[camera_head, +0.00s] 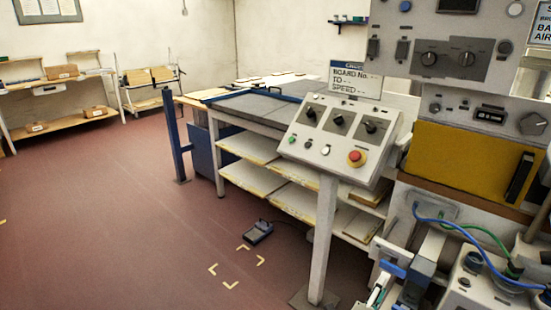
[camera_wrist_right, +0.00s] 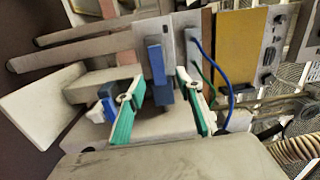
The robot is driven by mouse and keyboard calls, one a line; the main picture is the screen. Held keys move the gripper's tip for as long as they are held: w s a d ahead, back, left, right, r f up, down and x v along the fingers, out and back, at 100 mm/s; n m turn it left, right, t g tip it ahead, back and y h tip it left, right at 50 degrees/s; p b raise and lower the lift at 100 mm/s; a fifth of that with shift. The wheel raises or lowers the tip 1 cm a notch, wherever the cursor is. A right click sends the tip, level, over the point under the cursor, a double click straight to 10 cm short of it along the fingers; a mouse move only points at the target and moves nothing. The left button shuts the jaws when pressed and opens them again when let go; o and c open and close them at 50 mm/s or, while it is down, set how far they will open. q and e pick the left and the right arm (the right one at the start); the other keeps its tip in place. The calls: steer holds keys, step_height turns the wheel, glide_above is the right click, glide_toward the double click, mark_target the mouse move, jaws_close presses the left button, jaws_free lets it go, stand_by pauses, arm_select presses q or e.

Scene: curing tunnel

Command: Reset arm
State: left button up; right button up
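My right gripper (camera_head: 394,290) is low at the right in the head view, partly cut off by the bottom edge. In the right wrist view its two green-padded fingers (camera_wrist_right: 159,108) stand apart, and I see nothing gripped between them. Blue and grey machine parts show behind the fingers in that view. My left gripper is not in view. The task names no object to handle.
A sloped control panel (camera_head: 338,130) with a red stop button stands on a post. Right of it is a machine with a yellow panel (camera_head: 465,160) and blue and green cables. A foot pedal (camera_head: 258,232) lies on the floor. Open red floor (camera_head: 110,220) extends left.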

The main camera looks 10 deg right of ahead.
steer(key=s+a+f+n+t+y, duration=0.1)
steer(key=s+a+n+t+y, duration=0.2)
steer(key=a+n+y, duration=0.55)
steer(key=s+a+n+t+y, duration=0.25)
steer(key=a+n+y, duration=0.25)
steer(key=n, duration=0.6)
steer(key=s+a+f+n+g+y, duration=0.1)
steer(key=s+a+f+n+g, duration=0.1)
steer(key=s+f+n, duration=0.3)
steer(key=s+a+f+n+g+y, duration=0.1)
steer(key=s+f+n+g, duration=0.4)
steer(key=s, duration=0.6)
steer(key=shift+a+f+n+y, duration=0.15)
steer(key=shift+a+n+y, duration=0.2)
steer(key=shift+a+n, duration=0.45)
steer(key=shift+s+d, duration=0.1)
steer(key=shift+d, duration=0.1)
